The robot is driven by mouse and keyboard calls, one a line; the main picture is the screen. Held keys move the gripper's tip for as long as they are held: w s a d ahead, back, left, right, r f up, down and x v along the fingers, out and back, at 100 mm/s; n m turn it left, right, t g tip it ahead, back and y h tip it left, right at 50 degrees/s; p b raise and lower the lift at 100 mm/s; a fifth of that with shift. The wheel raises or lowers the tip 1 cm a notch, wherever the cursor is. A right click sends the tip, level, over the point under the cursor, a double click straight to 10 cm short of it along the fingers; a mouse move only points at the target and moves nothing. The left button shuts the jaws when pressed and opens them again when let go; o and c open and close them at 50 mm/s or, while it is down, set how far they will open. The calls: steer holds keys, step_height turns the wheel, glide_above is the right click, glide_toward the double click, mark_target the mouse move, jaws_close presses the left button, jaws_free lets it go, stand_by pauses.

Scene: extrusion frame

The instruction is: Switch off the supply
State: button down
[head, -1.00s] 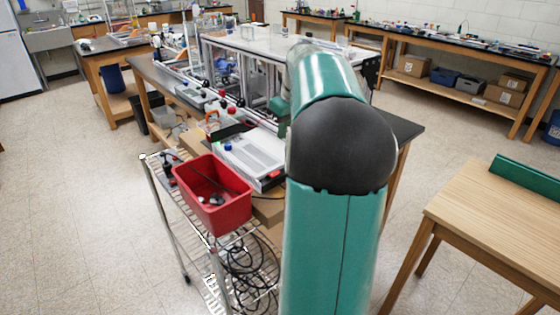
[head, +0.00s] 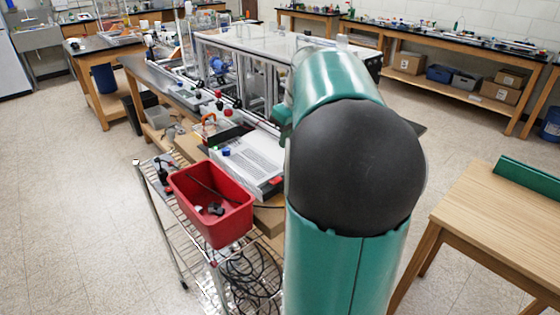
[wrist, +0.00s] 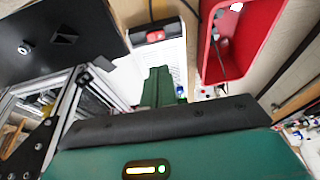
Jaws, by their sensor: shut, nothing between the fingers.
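The supply is a low white box (head: 240,165) with a vented top, left of my arm in the head view. A red switch (head: 271,186) sits at its near end, and a blue knob shows on its left side. In the wrist view the white box (wrist: 168,62) is upper centre, with the red switch (wrist: 155,36) in a dark surround at its end. My gripper (wrist: 158,72) is shut and empty, its green fingers pointing toward the box and appearing below the switch in the picture. I cannot tell contact. My arm hides the gripper in the head view.
A red bin (head: 212,205) with small parts stands on a wire cart (head: 180,245) beside the supply; it also shows in the wrist view (wrist: 235,45). An aluminium extrusion frame (wrist: 68,115) and a black plate (wrist: 70,35) are close on the left in the wrist view.

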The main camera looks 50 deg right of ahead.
mark_target(274, 182)
steer(key=x, duration=1.3)
steer(key=shift+s+a+f, duration=0.1)
steer(key=shift+s+a, duration=0.05)
steer(key=shift+s, duration=0.25)
steer(key=shift+f, duration=0.35)
steer(key=shift+a+f, duration=0.1)
steer(key=shift+f, duration=0.05)
